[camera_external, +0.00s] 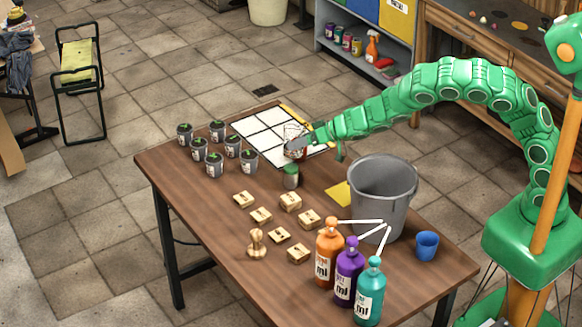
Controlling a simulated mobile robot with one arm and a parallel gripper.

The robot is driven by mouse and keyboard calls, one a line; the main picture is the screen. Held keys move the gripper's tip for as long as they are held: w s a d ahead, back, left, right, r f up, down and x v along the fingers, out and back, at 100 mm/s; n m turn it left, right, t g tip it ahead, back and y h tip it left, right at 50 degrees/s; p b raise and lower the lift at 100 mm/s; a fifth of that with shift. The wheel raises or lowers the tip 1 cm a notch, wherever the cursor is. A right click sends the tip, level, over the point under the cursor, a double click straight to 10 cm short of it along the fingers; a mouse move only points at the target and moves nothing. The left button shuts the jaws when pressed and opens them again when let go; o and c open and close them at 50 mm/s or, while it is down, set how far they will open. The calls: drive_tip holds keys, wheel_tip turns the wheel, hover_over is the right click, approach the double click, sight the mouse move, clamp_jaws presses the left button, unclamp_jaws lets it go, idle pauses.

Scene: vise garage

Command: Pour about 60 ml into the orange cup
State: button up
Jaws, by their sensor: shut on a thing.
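My gripper (292,147) is at the front right part of a white gridded board, shut on a small whitish object with reddish marks (294,130). The fingers hide part of this object, and I cannot tell what it is or whether it holds liquid. An orange pump bottle (328,262), a purple pump bottle (348,275) and a teal pump bottle (369,295) stand upright at the front of the table, labelled "ml". A blue cup (427,245) stands upright to their right. I see no cup that is clearly orange.
A large grey bucket (381,195) stands below my arm on the wooden table (200,240). Several dark pots with plants (214,165) stand left of the gridded board (262,125). A green-topped jar (291,178), wooden blocks (261,215), a wooden figure (257,243) and a yellow sheet (338,195) lie around the middle.

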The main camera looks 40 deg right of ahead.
drive_tip(key=shift+s+a+r+n+h, duration=0.2)
drive_tip(key=shift+r+n+h, duration=0.1)
drive_tip(key=shift+s+a+f+n+t+h+b, duration=0.3)
drive_tip(key=shift+s+a+n+t+b, duration=0.2)
drive_tip(key=shift+n+t, duration=0.2)
drive_tip(key=shift+s+a+f+n, duration=0.1)
drive_tip(key=shift+s+n, duration=0.05)
drive_tip(key=shift+n, duration=0.15)
drive_tip(key=shift+s+a+f+t+h+b, duration=0.1)
drive_tip(key=shift+a+t+h+b, duration=0.05)
drive_tip(key=shift+t+h+b, duration=0.2)
drive_tip(key=shift+n, duration=0.3)
